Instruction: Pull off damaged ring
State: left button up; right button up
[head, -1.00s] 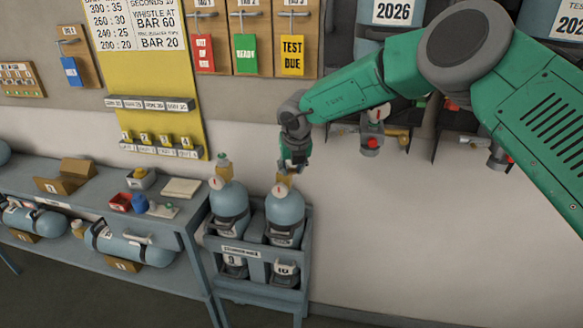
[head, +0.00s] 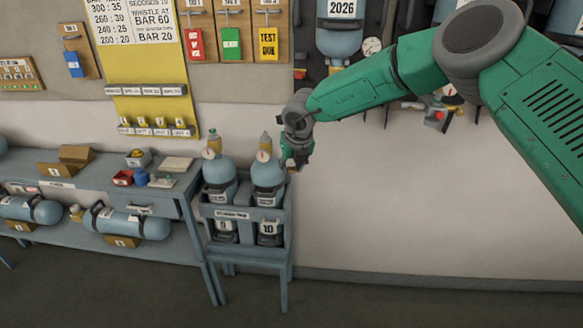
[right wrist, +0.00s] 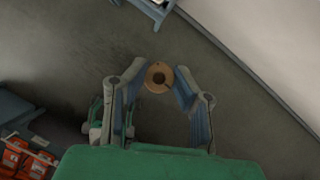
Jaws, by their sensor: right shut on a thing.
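My right gripper (head: 296,166) hangs just right of the two-cylinder rack, near the right cylinder's shoulder. In the right wrist view its two fingers (right wrist: 159,86) close on a tan, round, ring-like piece (right wrist: 153,70) with a dark centre. I cannot tell from its face whether it is damaged. The right cylinder (head: 268,178) and left cylinder (head: 218,173) stand upright in the blue rack (head: 262,254), each with a tan valve top and a small round gauge. My left gripper is not in view.
A blue bench (head: 110,176) on the left carries small trays and a box, with cylinders lying on its lower shelf. More cylinders (head: 340,38) hang on the wall behind my right arm. Floor and wall right of the rack are clear.

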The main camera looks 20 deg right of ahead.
jog(key=shift+w+a+r, duration=0.15)
jog(key=shift+a+r, duration=0.2)
jog(key=shift+r, duration=0.05)
jog(key=shift+a+r, duration=0.2)
jog(key=shift+r, duration=0.2)
jog(key=shift+d+r, duration=0.1)
jog(key=shift+r, duration=0.3)
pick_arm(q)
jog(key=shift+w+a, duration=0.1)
pick_arm(e)
jog(key=shift+d+r, duration=0.25)
jog(key=shift+r, duration=0.4)
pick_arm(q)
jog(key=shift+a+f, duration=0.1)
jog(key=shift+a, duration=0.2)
pick_arm(e)
jog(key=shift+a, duration=0.25)
